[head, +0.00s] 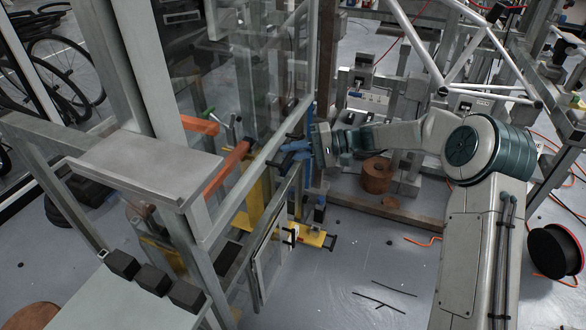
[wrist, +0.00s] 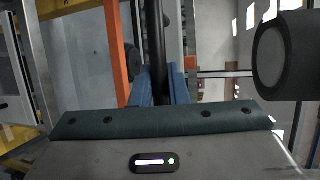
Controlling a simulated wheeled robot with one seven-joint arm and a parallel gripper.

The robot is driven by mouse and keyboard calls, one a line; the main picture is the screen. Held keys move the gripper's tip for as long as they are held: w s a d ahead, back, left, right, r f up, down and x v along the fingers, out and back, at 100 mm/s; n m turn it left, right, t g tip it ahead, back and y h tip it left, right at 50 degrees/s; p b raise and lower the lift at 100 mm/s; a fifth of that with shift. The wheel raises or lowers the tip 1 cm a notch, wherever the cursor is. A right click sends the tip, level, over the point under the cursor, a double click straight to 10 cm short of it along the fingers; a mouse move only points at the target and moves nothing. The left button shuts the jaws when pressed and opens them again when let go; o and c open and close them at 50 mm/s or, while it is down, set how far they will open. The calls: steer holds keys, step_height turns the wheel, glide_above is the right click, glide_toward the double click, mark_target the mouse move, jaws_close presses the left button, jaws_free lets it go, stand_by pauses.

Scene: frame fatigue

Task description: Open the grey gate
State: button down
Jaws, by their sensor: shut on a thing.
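The grey gate (head: 262,163) stands left of centre in the head view, with a grey metal frame and clear panels. My gripper (head: 290,150) reaches in from the right to the gate's edge, and its blue fingers are shut on a black bar that looks like the gate's handle. In the wrist view the black handle (wrist: 157,45) runs upright between the blue fingers of my gripper (wrist: 162,85). The fingers hide part of the handle. I cannot tell for sure whether the gate stands ajar.
Orange bars (head: 228,168) and yellow parts lie behind the clear panels. A grey ledge (head: 145,160) and several black blocks (head: 155,280) are at the lower left. A brown spool (head: 376,175) and black reel (head: 556,252) stand to the right. Open floor (head: 370,270) lies in front, with thin rods and orange cable.

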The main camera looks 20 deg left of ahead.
steer(key=p, duration=0.7)
glide_toward(267, 91)
steer(key=x, duration=0.4)
steer(key=shift+s+a+r, duration=0.1)
steer(key=c, duration=1.4)
jaws_free()
steer(key=v, duration=1.4)
steer(key=shift+p, duration=0.45)
steer(key=shift+s, duration=0.15)
